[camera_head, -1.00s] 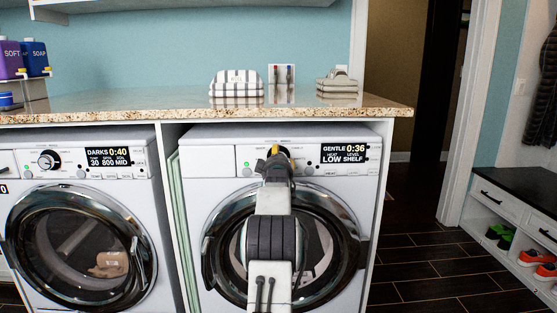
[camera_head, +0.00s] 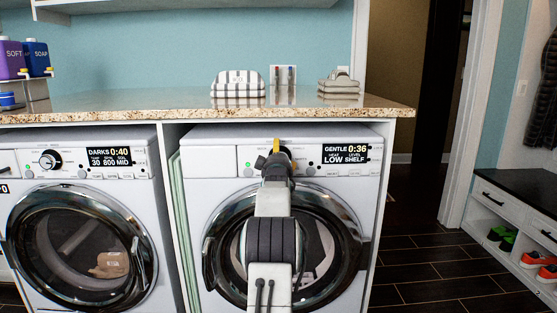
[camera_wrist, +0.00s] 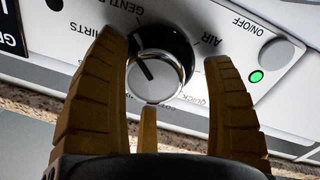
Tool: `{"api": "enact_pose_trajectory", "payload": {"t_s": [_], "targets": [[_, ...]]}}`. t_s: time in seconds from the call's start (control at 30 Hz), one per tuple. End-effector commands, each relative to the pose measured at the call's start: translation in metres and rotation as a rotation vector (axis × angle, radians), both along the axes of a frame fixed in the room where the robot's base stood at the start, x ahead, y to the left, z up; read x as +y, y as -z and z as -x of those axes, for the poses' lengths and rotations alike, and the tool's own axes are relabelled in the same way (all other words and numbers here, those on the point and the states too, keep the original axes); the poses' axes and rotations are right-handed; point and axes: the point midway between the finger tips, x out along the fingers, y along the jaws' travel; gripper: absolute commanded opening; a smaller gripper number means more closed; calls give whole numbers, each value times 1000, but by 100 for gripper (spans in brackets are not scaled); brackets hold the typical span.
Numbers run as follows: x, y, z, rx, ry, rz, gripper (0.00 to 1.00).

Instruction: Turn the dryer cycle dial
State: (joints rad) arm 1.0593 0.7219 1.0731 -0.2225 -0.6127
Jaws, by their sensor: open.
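The dryer (camera_head: 212,190) is the right-hand white machine, with its display (camera_head: 344,153) reading GENTLE 0:36. In the wrist view, its cycle dial (camera_wrist: 158,75) is a silver knob with a black rim and a dark pointer line angled to the upper left. Labels around it include GENTLE, SHIRTS, AIR and QUICK. My gripper (camera_head: 276,148) is open at the dryer's control panel. In the wrist view its yellow-brown fingers straddle the dial, one on each side, with a third below. I cannot tell whether they touch it. In the head view my gripper hides the dial.
A round On/Off button (camera_wrist: 276,54) and a green light (camera_wrist: 256,77) sit right of the dial in the wrist view. The stone countertop (camera_head: 150,108) overhangs the machines. A second machine (camera_head: 150,205) stands left. Open floor (camera_head: 430,265) lies to the right.

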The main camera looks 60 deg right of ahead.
Motion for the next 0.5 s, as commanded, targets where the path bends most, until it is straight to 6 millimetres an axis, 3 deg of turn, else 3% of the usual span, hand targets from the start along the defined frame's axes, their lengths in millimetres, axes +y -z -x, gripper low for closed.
{"api": "enact_pose_trajectory", "payload": {"t_s": [0.5], "targets": [[9,1,7,2,3,-4,76]]}}
